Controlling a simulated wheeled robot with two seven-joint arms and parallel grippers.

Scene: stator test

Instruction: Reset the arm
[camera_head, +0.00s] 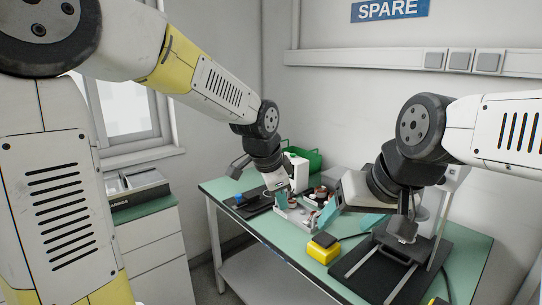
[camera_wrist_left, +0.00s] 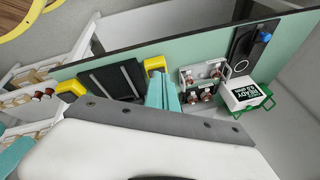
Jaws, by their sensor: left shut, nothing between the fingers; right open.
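My left gripper (camera_head: 282,199) has teal fingers and points down near the back of the green-topped table (camera_head: 262,222), by a light tray holding several copper-and-white parts. In the left wrist view its fingers (camera_wrist_left: 163,92) are together with nothing between them. The light tray (camera_wrist_left: 188,76) with the parts shows just right of them there. My right gripper (camera_head: 347,219) is open, its teal fingers spread apart over the middle of the table, with nothing seen between them. Its wrist hides part of the table behind it.
A yellow-and-black block (camera_head: 322,248) stands near the table's front edge. A black fixture (camera_head: 385,268) with pale rails lies at front right. A green crate (camera_head: 312,158) and a white labelled box (camera_wrist_left: 245,92) are at the back. A grey cabinet (camera_head: 150,235) stands left, across a gap.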

